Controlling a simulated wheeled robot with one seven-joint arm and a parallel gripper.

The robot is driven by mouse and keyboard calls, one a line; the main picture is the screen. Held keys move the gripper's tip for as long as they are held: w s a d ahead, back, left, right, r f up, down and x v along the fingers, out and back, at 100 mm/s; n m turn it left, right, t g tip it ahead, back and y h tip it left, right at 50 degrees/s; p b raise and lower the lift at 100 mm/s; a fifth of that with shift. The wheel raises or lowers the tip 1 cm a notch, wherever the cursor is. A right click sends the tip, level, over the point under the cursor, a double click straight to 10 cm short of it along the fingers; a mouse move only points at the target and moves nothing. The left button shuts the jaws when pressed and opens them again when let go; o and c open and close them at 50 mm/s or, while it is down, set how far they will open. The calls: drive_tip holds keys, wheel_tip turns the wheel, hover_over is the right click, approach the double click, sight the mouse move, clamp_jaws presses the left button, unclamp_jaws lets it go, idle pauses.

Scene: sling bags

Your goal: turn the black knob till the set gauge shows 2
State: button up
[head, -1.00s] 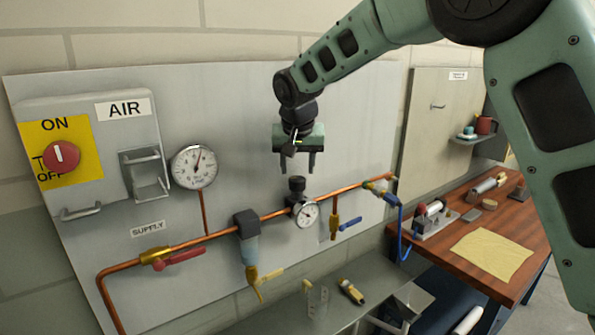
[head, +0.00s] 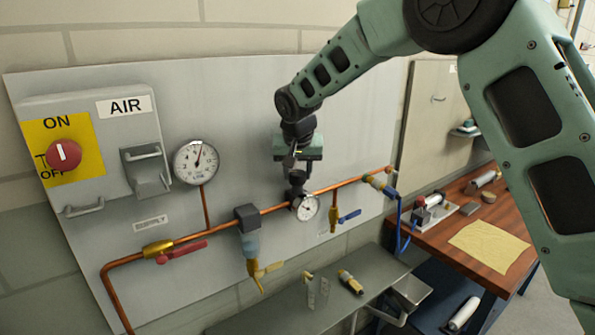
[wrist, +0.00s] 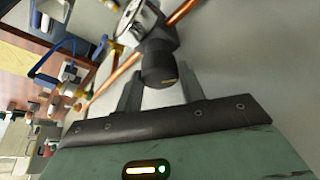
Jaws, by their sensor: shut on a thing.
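The black knob (head: 297,178) sits on top of the regulator on the copper pipe. The small round set gauge (head: 306,207) is just below it, with a white face too small to read. My gripper (head: 298,170) comes down on the knob from above. In the wrist view the knob (wrist: 159,66) is between the two fingers, and my gripper (wrist: 160,85) is shut on it.
A larger gauge (head: 195,162) hangs to the left, with its needle near upright. A filter (head: 249,235) and a red-handled valve (head: 182,251) are on the pipe to the left. A blue-handled valve (head: 348,215) is close on the right. A grey shelf (head: 285,315) lies below.

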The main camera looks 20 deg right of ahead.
drive_tip(key=n+y, duration=0.1)
drive_tip(key=n, duration=0.1)
drive_tip(key=n+y, duration=0.1)
drive_tip(key=n, duration=0.1)
drive_tip(key=shift+d+r+n, duration=0.1)
drive_tip(key=shift+d+n, duration=0.1)
drive_tip(key=shift+n, duration=0.2)
drive_tip(key=n+y, duration=0.1)
drive_tip(key=n, duration=0.2)
drive_tip(key=n+y+p, duration=0.1)
drive_tip(key=n, duration=0.1)
drive_tip(key=shift+w+n+g, duration=0.1)
drive_tip(key=shift+n+g, duration=0.2)
drive_tip(key=shift+n, duration=0.1)
drive_tip(key=shift+n+p, duration=0.3)
drive_tip(key=o, duration=0.7)
drive_tip(key=shift+d, duration=0.1)
drive_tip(key=b+v, duration=0.5)
drive_tip(key=v, duration=1.2)
drive_tip(key=shift+r, duration=0.15)
